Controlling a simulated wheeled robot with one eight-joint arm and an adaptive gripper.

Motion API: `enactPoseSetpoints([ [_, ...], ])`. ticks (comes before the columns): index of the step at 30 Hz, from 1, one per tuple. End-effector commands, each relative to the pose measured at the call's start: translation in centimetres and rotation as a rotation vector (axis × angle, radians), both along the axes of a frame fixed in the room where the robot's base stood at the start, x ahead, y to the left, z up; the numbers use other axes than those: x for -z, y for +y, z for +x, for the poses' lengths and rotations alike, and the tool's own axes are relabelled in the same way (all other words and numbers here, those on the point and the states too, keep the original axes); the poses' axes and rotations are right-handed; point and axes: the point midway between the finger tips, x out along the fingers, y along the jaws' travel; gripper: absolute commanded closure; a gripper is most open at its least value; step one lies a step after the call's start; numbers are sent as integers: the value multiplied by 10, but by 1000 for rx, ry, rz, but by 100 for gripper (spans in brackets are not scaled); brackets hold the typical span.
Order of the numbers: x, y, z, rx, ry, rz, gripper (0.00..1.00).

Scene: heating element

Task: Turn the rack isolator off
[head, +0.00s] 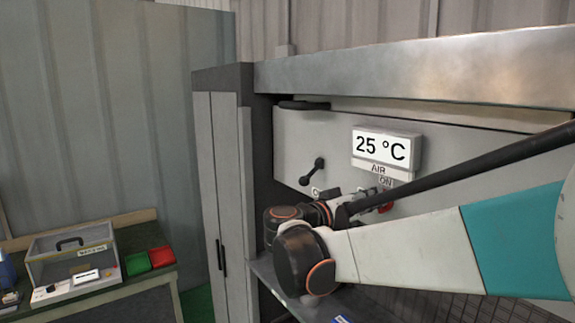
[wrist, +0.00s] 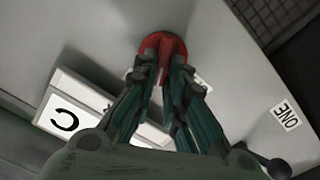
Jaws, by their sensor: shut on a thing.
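A red rotary knob, which I take to be the rack isolator (wrist: 162,42), sits on the grey panel face in the wrist view. In the head view only a bit of its red (head: 387,208) shows beside my arm, below a small "ON" label (head: 386,182). My gripper (wrist: 163,70) reaches the knob with a finger on each side and is shut on its raised grip. The head view shows my gripper (head: 368,199) side-on at the panel. The fingers hide part of the knob and a label beside it.
A "25 °C" display (head: 382,146) juts from the panel above the knob, with an "AIR" label under it. A black lever handle (head: 312,172) is to the left. A bench with a clear-lidded box (head: 72,260) and green and red bins stands far left.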

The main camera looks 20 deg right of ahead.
Motion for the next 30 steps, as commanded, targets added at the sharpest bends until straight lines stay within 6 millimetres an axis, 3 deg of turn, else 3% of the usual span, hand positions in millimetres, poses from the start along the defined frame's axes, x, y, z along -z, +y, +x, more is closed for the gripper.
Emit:
enactPoseSetpoints([
  [30, 10, 4, 5, -4, 863, -316, 100],
])
